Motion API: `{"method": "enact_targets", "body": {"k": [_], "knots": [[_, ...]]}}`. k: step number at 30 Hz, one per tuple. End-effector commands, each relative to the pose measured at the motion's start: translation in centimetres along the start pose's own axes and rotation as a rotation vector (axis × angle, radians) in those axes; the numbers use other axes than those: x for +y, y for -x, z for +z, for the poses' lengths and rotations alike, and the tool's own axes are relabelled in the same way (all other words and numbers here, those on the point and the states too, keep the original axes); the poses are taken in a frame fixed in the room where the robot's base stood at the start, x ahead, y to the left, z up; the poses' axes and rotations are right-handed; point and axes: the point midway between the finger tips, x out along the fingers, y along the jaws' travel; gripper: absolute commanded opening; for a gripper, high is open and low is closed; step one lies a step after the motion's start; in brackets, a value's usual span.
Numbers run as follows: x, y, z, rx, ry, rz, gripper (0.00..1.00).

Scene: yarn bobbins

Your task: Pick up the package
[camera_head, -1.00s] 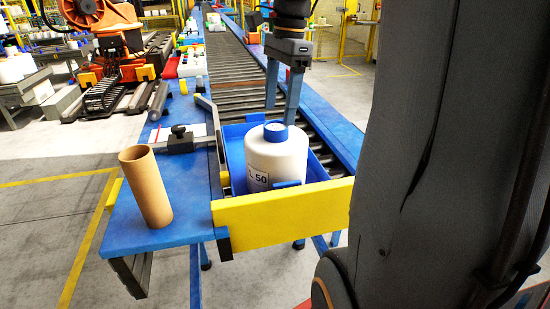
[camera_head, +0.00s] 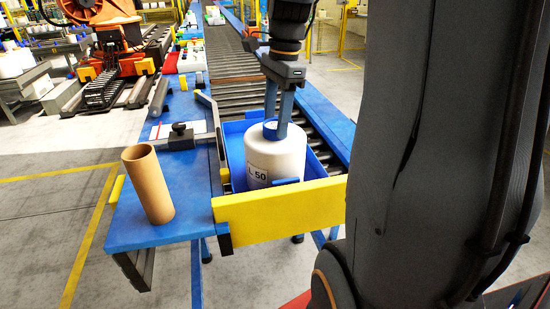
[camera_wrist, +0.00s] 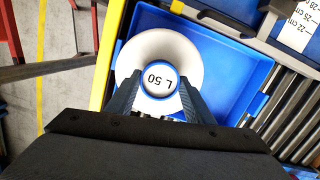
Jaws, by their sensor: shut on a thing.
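The package is a white yarn bobbin (camera_head: 276,158) with a blue-rimmed top and an "L 50" label. It stands upright in a blue tray (camera_head: 234,136) at the near end of the roller conveyor. My gripper (camera_head: 277,130) points down at the bobbin's top, its two fingers reaching the blue-rimmed core. In the wrist view the bobbin (camera_wrist: 192,50) is seen from above, and the fingers of my gripper (camera_wrist: 158,88) are shut on either side of its core. The bobbin's lower part is hidden by the tray wall and the yellow end stop.
A yellow end stop (camera_head: 280,208) closes the conveyor's near end. A brown cardboard tube (camera_head: 148,185) stands on the blue side table (camera_head: 125,235). A dark clamp-like device (camera_head: 181,137) sits beside the tray. An orange robot (camera_head: 95,15) stands at the back left.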

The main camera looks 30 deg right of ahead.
Motion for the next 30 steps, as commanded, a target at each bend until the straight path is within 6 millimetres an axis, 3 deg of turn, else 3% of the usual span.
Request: {"method": "enact_targets", "body": {"k": [14, 30], "knots": [[-0.1, 1.0, 0.1, 0.001, 0.0, -0.005, 0.0], [-0.2, 8.9, 1.0, 0.001, 0.001, -0.005, 0.0]]}}
